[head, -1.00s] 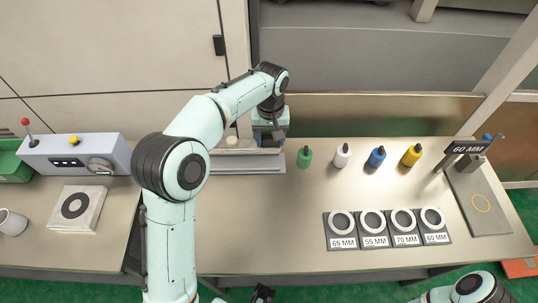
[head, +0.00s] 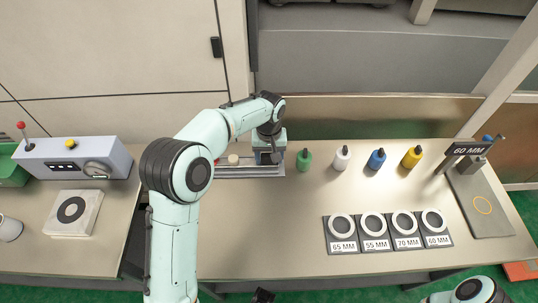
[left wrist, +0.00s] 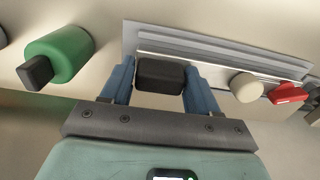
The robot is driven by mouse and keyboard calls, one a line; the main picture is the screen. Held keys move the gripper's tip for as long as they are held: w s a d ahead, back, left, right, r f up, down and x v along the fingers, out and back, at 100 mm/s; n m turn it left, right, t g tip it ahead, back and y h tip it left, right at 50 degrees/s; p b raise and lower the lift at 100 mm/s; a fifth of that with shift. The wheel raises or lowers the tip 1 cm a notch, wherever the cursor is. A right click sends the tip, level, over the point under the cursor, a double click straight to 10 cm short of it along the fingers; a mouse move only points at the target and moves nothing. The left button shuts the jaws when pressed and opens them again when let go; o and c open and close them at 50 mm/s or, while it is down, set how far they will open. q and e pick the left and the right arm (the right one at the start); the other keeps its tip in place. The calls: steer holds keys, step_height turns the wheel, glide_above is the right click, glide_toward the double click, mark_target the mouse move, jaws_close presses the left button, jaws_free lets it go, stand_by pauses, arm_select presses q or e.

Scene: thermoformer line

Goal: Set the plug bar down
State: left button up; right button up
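The plug bar (head: 240,172) is a long grey metal rail at the back of the table, lying level at about table height. In the left wrist view the plug bar (left wrist: 222,58) carries a black block (left wrist: 160,76), a cream round plug (left wrist: 246,87) and a red piece (left wrist: 287,93). My left gripper (head: 268,155) is above its right part. In the left wrist view its blue fingers (left wrist: 160,88) stand on both sides of the black block and appear closed on it.
Green (head: 304,160), white (head: 342,158), blue (head: 376,159) and yellow (head: 411,157) bottles stand right of the bar. Labelled rings on dark plates (head: 388,243) lie near the front. A control box (head: 75,160) stands left. The middle table is clear.

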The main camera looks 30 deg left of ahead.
arm_select(q)
steer(key=o, duration=0.3)
step_height(320, 180, up, 12)
steer(key=p, duration=0.2)
steer(key=shift+r, duration=0.15)
stand_by(0.6)
